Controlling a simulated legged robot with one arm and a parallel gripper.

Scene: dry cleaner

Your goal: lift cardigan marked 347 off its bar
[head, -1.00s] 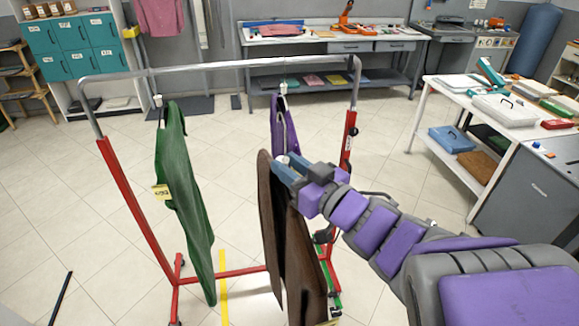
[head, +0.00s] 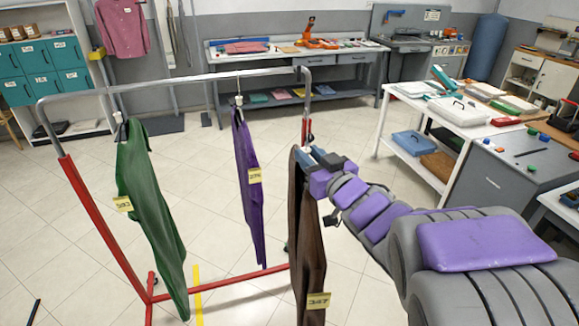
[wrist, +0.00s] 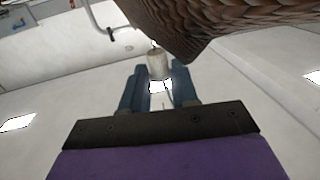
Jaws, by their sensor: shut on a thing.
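The brown cardigan (head: 307,240) hangs upright from my gripper in the head view, with a yellow tag reading 347 (head: 318,301) near its lower end. My gripper (head: 315,155) is at its top, in front of the rack's right post. In the wrist view my gripper (wrist: 158,82) has its two blue fingers closed around a pale cylindrical hanger neck (wrist: 158,64). The cardigan's brown knit (wrist: 225,25) fills the upper right there. In the head view the cardigan's top is well below the bar (head: 215,75) in the picture. I cannot see its hook there.
A green garment (head: 150,205) and a purple garment (head: 245,190), both with yellow tags, hang on the red-and-grey rack to the left. A white table (head: 400,100) and grey cabinet (head: 500,180) stand right. A workbench (head: 290,55) is behind. Tiled floor between is clear.

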